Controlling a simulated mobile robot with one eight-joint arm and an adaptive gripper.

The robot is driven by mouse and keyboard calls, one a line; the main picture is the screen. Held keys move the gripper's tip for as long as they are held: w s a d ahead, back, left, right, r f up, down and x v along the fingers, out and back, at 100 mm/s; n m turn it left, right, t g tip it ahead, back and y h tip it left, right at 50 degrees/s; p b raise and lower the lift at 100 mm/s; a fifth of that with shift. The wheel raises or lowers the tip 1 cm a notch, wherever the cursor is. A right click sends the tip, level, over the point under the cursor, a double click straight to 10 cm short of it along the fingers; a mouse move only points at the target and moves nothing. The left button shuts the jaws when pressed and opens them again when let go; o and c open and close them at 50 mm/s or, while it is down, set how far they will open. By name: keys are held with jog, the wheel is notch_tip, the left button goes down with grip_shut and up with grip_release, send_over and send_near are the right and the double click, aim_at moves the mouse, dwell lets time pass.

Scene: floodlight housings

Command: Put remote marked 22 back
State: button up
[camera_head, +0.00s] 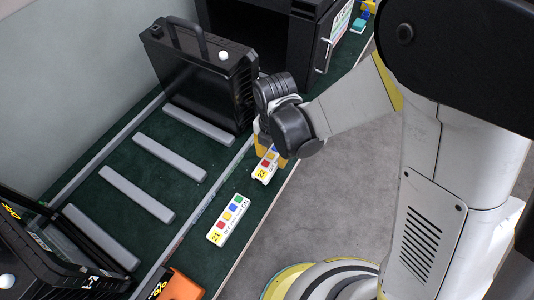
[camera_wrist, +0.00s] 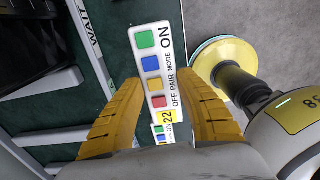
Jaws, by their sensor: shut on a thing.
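The remote marked 22 (camera_head: 264,169) is a white slab with coloured buttons and a yellow number tag. It is between the yellow fingers of my gripper (camera_head: 271,148), near the right edge of the green bench. The wrist view shows this remote (camera_wrist: 151,64) lengthwise, with "OFF PAIR MODE ON" beside its green, blue, yellow and red buttons. My gripper (camera_wrist: 163,92) is shut on it. I cannot tell whether it touches the bench. A similar remote marked 21 (camera_head: 229,219) lies flat on the bench, nearer the front.
A black floodlight housing (camera_head: 202,75) with a handle stands at the back, beside grey bars (camera_head: 170,157) on the green bench. Another black housing (camera_head: 45,255) is at lower left. An orange object (camera_head: 182,286) lies at the front. A black cabinet (camera_head: 265,30) stands behind. Grey floor (camera_head: 310,205) lies right.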

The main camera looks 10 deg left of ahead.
aim_at(266, 162)
jog(key=shift+w+a+f+b, duration=0.15)
jog(key=shift+w+a+f, duration=0.15)
jog(key=shift+a+f, duration=0.2)
jog(key=shift+w+a+f+b, duration=0.15)
jog(key=shift+w+a+f, duration=0.15)
jog(key=shift+a, duration=0.25)
jog(key=shift+f+b, duration=0.95)
jog(key=shift+f, duration=0.9)
jog(key=shift+f, duration=0.1)
jog(key=shift+f, duration=0.2)
jog(key=o, duration=1.3)
jog(key=shift+r, duration=0.1)
